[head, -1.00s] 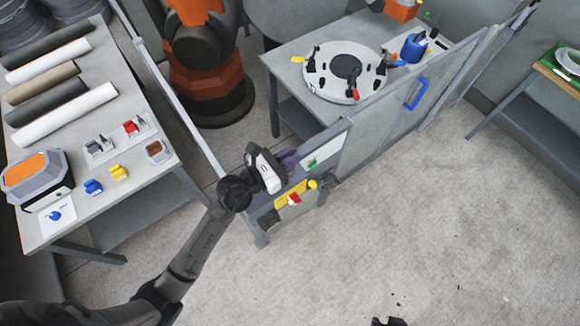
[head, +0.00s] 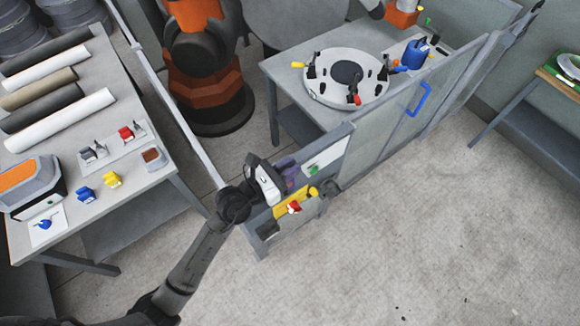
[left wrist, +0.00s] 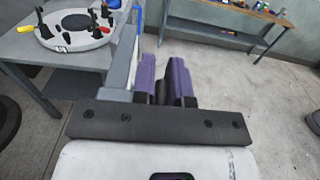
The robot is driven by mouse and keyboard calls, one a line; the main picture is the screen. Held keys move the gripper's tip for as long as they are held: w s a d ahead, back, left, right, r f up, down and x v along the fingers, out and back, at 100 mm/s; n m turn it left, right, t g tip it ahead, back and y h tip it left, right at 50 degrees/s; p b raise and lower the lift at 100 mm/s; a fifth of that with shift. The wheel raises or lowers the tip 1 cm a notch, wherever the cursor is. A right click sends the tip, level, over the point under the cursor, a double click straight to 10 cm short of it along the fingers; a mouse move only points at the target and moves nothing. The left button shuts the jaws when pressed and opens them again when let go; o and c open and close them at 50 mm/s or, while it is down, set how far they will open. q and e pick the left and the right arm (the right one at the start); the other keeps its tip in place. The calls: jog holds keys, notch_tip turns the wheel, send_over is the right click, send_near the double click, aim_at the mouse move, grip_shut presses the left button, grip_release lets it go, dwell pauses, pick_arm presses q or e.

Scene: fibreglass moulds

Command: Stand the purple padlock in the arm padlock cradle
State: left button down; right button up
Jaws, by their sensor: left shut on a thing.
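My left gripper (head: 286,172) is at the top of the low grey fence panel, its white body tilted. In the left wrist view, purple surfaces (left wrist: 180,80) show at the fingers, with a narrow dark gap between them. I cannot tell which fixture is the arm padlock cradle. A tray (head: 124,152) on the left table carries a grey fixture (head: 93,152) and a red one (head: 126,133). My right gripper is not in view.
A yellow latch (head: 290,205) with a red part is on the fence panel (head: 262,243) below my gripper. Blue (head: 86,194) and yellow (head: 112,180) pieces stand on the left table, near several rolls. A round mould (head: 320,93) sits on the back table.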

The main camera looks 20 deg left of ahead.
pick_arm(q)
jog(key=shift+f, duration=0.2)
jog(key=c, duration=1.1)
grip_release()
jog(key=shift+r, duration=0.1)
jog(key=shift+c, duration=0.2)
jog(key=shift+r, duration=0.25)
jog(key=b+v, duration=0.1)
jog(key=v, duration=0.4)
jog(key=b+v, duration=0.1)
jog(key=v, duration=0.4)
jog(key=shift+s+a+f, duration=0.2)
jog(key=shift+f, duration=0.05)
jog(key=shift+s+a+r, duration=0.1)
jog(key=shift+s+a, duration=0.25)
jog(key=shift+s, duration=0.3)
